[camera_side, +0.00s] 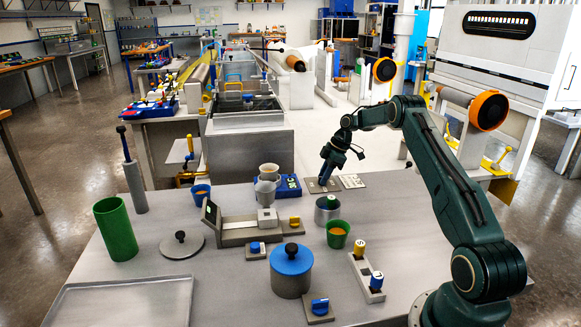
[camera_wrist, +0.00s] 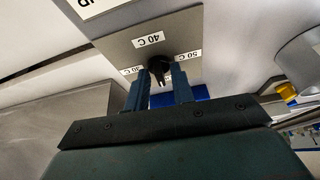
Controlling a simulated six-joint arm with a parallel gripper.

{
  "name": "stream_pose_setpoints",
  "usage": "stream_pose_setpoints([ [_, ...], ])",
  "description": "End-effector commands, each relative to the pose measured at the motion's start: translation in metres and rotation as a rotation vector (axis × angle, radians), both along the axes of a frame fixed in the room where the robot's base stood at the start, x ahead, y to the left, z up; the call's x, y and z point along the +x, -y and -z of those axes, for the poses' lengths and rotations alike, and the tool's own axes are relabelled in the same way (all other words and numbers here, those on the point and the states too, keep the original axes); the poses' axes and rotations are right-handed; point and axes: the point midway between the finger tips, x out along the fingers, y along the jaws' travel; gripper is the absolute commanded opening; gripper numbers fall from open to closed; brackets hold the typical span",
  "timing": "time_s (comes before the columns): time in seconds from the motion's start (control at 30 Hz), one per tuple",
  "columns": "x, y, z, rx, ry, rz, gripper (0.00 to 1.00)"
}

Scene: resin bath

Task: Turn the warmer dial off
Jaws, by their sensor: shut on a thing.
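The warmer dial is a black knob (camera_wrist: 187,62) on a grey plate (camera_wrist: 128,44) marked 40 C, 50 C and what looks like 30 C. In the wrist view the two blue-grey fingers of my gripper (camera_wrist: 162,80) are at the knob, one on each side, shut on it. In the side view my gripper (camera_side: 325,180) points down onto the small plate (camera_side: 314,187) at the table's back edge and hides the knob there. Which mark the knob points to I cannot tell.
A white label plate (camera_side: 352,181) lies just right of the dial plate. A blue box (camera_side: 290,190) with grey cups is to the left. A grey pot (camera_side: 326,215), a green cup (camera_side: 337,240) and a blue-lidded pot (camera_side: 291,284) stand nearer the front.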

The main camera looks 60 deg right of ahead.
Motion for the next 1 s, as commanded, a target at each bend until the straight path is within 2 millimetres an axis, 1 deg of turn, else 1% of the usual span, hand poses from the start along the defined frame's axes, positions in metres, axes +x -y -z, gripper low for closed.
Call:
stream_pose_setpoints([
  [0.23, 0.0003, 0.0002, 0.0005, 0.0, 0.0, -0.068, 0.01],
  [0.67, 0.0005, 0.0001, 0.0006, 0.0, -0.001, -0.079, 0.01],
  [0.7, 0.0006, -0.0001, 0.0007, 0.001, 0.0, -0.079, 0.26],
  [0.73, 0.0005, 0.0, 0.0007, 0.0, -0.001, -0.079, 0.3],
  [1.0, 0.0005, 0.0001, 0.0003, 0.001, -0.001, -0.078, 0.3],
])
